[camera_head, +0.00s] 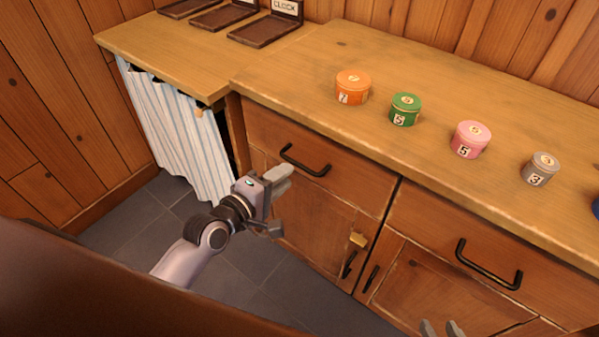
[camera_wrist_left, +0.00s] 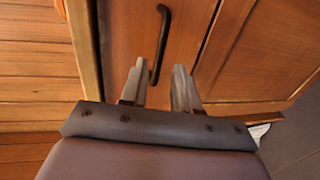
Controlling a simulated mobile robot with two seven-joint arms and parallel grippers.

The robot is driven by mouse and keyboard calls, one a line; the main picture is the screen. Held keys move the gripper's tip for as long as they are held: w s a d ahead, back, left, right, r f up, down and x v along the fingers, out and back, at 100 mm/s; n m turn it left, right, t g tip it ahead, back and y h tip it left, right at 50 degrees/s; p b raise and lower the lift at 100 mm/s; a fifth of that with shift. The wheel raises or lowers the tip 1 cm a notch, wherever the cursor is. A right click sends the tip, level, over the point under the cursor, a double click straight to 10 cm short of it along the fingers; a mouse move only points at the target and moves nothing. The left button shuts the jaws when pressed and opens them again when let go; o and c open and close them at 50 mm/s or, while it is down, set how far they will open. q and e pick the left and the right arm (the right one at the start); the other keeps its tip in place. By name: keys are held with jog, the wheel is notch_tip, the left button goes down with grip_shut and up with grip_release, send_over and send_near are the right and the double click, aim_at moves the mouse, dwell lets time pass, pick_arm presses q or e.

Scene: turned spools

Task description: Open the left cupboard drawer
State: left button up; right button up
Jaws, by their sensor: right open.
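The left drawer (camera_head: 345,188) is a wooden front under the counter, flush with the cupboard. My left gripper (camera_head: 278,203) is in front of the drawer's left part, below and left of the handle in the head view. In the left wrist view its fingers (camera_wrist_left: 159,72) are apart and empty, with the dark handle (camera_wrist_left: 163,35) showing between and beyond the tips. I cannot tell how far off the handle is. Only the fingertips of my right gripper (camera_head: 441,328) show, apart, at the bottom edge.
A second drawer with a black handle (camera_head: 488,265) is on the right. Cupboard doors are below. On the counter (camera_head: 300,75) stand an orange tin (camera_head: 352,87), a green tin (camera_head: 404,109), a pink tin (camera_head: 470,139) and a grey tin (camera_head: 541,169). A striped curtain (camera_head: 175,130) hangs at left.

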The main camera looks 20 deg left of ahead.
aim_at(300, 164)
pick_arm(q)
jog(key=shift+b+x, duration=0.6)
jog(key=shift+x, duration=2.7)
jog(key=shift+c, duration=0.3)
grip_shut()
